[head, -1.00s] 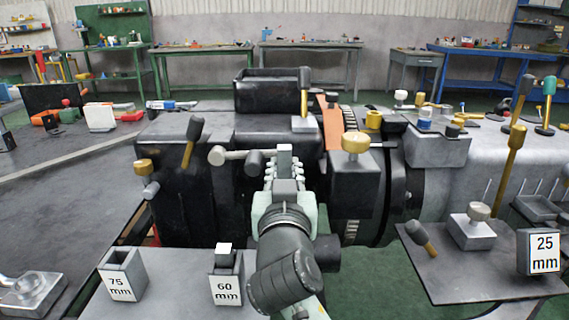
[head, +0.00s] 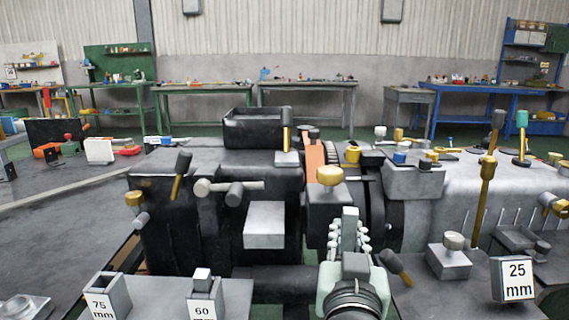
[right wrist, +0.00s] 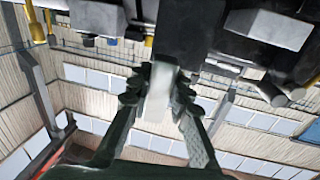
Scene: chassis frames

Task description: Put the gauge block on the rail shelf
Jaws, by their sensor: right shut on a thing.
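My right gripper (head: 346,238) is shut on a slim, light grey gauge block (head: 349,222), which stands up between the fingers. The right wrist view also shows the pale block (right wrist: 159,92) between the fingers (right wrist: 160,90). A light grey, box-shaped ledge (head: 265,222) juts from the dark machine front, left of the gripper and apart from it; I take it as the rail shelf. Its top looks bare. It seems to show in the right wrist view (right wrist: 267,27) at upper right. My left gripper is not in view.
A grey block with a gold knob (head: 330,197) is close behind the gripper. Bins marked 75 mm (head: 112,294) and 60 mm (head: 205,297) stand at front left; the latter holds a pale-topped block. A 25 mm sign (head: 514,279) is at right.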

